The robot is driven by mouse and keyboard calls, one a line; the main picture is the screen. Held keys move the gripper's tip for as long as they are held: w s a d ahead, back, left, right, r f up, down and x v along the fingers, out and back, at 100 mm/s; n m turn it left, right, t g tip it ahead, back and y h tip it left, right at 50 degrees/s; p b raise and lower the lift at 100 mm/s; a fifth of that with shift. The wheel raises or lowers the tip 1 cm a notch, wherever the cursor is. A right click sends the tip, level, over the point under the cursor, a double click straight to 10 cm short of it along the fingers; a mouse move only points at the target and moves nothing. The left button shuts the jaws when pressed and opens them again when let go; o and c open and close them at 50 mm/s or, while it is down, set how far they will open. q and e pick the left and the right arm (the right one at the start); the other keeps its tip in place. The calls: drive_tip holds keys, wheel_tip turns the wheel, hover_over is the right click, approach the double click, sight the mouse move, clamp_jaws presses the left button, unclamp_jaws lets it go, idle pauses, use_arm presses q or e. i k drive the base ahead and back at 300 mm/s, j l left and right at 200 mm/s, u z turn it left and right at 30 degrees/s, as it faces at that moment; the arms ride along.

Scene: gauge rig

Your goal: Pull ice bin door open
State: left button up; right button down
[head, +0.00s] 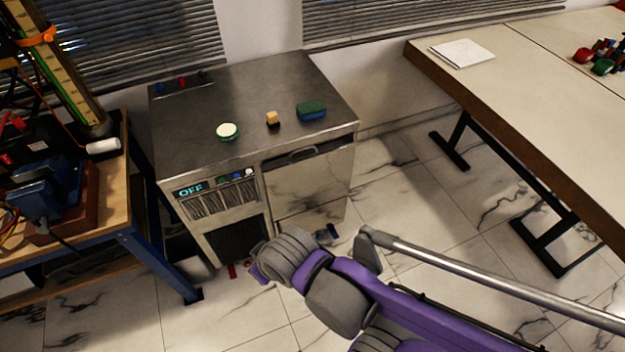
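The ice machine is a steel cabinet (200,108) at centre left. Its bin door (312,186) is the plain steel panel at the right of the front. A handle (297,154) lies at the door's top edge, beside a dark gap under the cabinet top. The door looks closed or nearly so; I cannot tell whether it is slightly ajar. A purple and grey arm of mine reaches in from the lower right, in front of and below the door. No gripper fingers show clearly, and none are seen touching the handle.
A display (190,190) reading OFF sits left of the door. A white-topped round item (227,131), a small yellow-and-black item (272,120) and a blue-green block (312,109) lie on top. A workbench (118,208) stands left, a long table (535,75) right. Marble floor lies between.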

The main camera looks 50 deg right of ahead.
sight(294, 184)
drive_tip(key=z, duration=1.65)
drive_tip(key=i+l+u, duration=0.2)
drive_tip(key=u, duration=0.15)
drive_tip(key=i+l+u, duration=0.3)
drive_tip(key=k+j, duration=0.1)
